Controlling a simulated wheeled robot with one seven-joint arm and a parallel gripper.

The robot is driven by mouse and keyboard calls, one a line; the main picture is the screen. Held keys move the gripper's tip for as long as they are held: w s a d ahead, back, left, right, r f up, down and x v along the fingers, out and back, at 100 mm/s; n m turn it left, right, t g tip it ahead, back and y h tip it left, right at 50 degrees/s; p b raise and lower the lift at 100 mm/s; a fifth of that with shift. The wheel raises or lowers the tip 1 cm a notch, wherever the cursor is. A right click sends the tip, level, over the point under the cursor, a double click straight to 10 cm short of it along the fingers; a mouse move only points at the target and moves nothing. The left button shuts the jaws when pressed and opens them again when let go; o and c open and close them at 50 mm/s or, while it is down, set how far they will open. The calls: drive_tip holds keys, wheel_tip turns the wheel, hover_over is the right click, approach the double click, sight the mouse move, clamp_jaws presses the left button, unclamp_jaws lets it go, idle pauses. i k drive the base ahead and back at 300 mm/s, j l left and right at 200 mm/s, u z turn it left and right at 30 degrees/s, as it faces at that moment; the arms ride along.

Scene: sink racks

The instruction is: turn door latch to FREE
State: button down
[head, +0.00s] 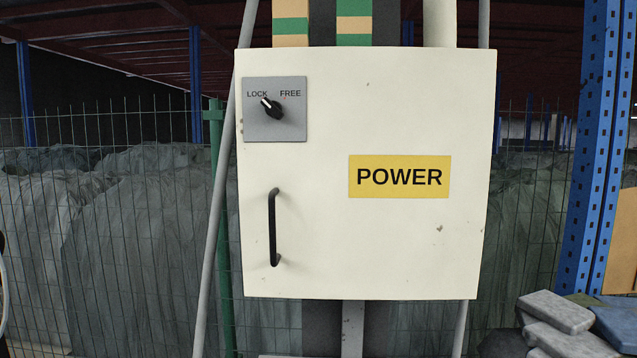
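The door latch (273,108) is a black rotary knob on a grey square plate (260,130) at the upper left of a cream cabinet door (380,250). Its white pointer mark aims up and left, at the word LOCK. The word FREE is printed to the right of LOCK. A black vertical bar handle (272,228) sits below the plate on the same door. The door appears shut. My gripper is not in view.
A yellow POWER label (399,177) is on the door. A wire fence (110,230) stands behind the cabinet, with a blue upright (595,150) at right. Grey blocks (555,312) are piled at lower right. Nothing blocks the view of the door front.

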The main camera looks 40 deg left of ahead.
sight(273, 109)
drive_tip(key=u, duration=1.45)
